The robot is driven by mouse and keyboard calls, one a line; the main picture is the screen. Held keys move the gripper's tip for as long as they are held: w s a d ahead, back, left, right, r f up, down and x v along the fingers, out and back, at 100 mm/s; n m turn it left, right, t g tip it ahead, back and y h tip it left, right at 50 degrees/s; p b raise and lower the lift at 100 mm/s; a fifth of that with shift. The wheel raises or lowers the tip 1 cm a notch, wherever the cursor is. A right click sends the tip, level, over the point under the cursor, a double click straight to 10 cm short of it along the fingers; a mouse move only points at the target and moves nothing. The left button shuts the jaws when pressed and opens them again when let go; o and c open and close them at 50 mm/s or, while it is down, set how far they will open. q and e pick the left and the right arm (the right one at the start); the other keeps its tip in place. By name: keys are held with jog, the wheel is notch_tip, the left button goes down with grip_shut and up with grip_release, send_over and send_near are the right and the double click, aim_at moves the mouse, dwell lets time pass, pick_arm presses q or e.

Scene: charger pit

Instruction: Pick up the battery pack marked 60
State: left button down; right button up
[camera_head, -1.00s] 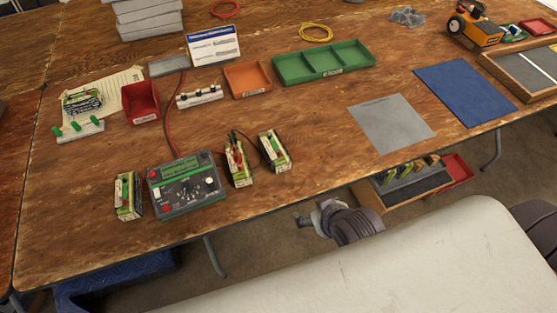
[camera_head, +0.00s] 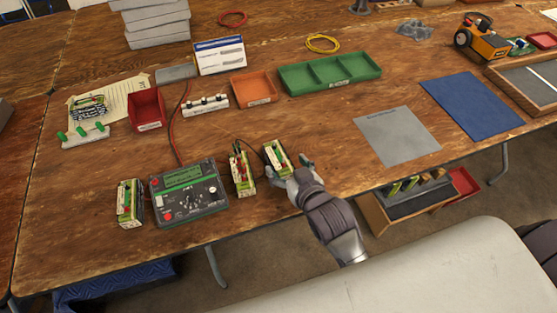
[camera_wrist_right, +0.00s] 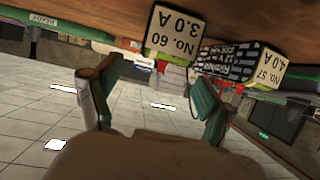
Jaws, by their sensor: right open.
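The battery pack marked 60 (camera_head: 278,154) stands on the wooden table near its front edge, a light box with a green top piece. Its end label "No. 60 3.0 A" shows upside down in the right wrist view (camera_wrist_right: 176,34). My right gripper (camera_head: 293,172) is open and empty at the pack's near right end. In the right wrist view its two spread fingers (camera_wrist_right: 160,74) point toward this label. I cannot tell whether a finger touches the pack. The pack marked 57 (camera_wrist_right: 264,68) stands beside it, also seen in the head view (camera_head: 242,172). My left gripper is not in view.
A tester (camera_head: 188,194) with wires stands left of the packs, with another pack (camera_head: 129,203) beyond it. Behind are an orange tray (camera_head: 253,88), a green tray (camera_head: 330,73) and a red bin (camera_head: 146,108). The table right of the gripper is clear up to a grey mat (camera_head: 397,136).

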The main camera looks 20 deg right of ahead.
aim_at(279, 156)
jog(key=x, duration=0.6)
jog(key=shift+s, duration=0.1)
grip_shut()
jog(key=shift+r, duration=0.1)
dwell(0.4)
